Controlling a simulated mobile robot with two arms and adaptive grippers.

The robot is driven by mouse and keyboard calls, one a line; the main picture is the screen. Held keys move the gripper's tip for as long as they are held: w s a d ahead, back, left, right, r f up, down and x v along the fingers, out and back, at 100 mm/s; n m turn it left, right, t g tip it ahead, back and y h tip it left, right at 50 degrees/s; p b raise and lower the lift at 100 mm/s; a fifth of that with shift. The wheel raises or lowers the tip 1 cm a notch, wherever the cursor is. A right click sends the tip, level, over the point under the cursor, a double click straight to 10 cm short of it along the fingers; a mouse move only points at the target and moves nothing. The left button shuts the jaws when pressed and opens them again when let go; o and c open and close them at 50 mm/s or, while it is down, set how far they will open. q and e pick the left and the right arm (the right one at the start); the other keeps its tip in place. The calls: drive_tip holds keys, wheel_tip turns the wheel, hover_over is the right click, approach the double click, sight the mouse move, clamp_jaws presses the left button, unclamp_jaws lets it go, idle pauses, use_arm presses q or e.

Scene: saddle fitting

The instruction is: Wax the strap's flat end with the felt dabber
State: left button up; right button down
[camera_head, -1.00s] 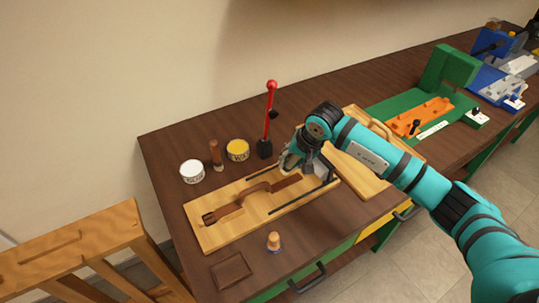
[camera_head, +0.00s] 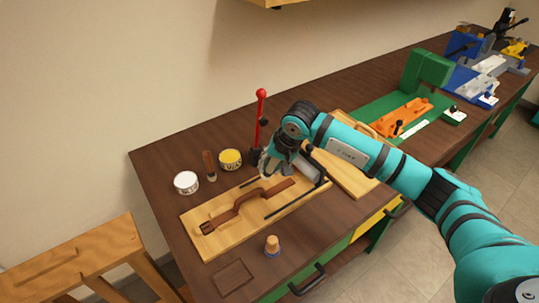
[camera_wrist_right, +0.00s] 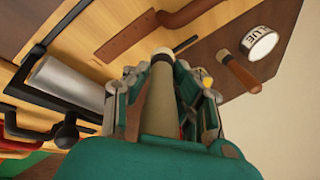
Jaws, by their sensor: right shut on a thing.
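The brown strap (camera_head: 247,203) lies on the light wooden board (camera_head: 203,245), with its flat end (camera_head: 283,187) toward the right. The flat end also shows in the wrist view (camera_wrist_right: 122,44). My right gripper (camera_head: 272,170) is over the board's back edge, behind the flat end. In the wrist view my right gripper (camera_wrist_right: 162,85) is shut on a tan cylindrical handle (camera_wrist_right: 160,100), which looks like the felt dabber. Its tip appears apart from the strap. The yellow wax tin (camera_head: 231,160) stands open left of the gripper. My left gripper is not in view.
A white glue tin (camera_head: 186,182) and a brown-handled stick (camera_head: 209,165) stand behind the board. A red lever (camera_head: 261,115) rises close beside my gripper. A metal roller (camera_wrist_right: 65,80) and black rods are near. A cork-topped piece (camera_head: 272,246) stands in front.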

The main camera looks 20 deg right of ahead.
sight(270, 172)
drive_tip(key=r, duration=0.2)
drive_tip(key=shift+a+r+p, duration=0.2)
drive_tip(key=shift+r+p, duration=0.2)
drive_tip(key=shift+d+r, duration=0.1)
drive_tip(key=shift+r, duration=0.25)
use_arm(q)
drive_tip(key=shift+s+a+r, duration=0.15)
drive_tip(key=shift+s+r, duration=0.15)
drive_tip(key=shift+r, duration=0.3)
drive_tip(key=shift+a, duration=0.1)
use_arm(e)
drive_tip(key=shift+s+f, duration=0.1)
drive_tip(key=shift+s+d+f+g+y, duration=0.4)
drive_tip(key=shift+s+d+g+y, duration=0.15)
drive_tip(key=shift+g, duration=0.35)
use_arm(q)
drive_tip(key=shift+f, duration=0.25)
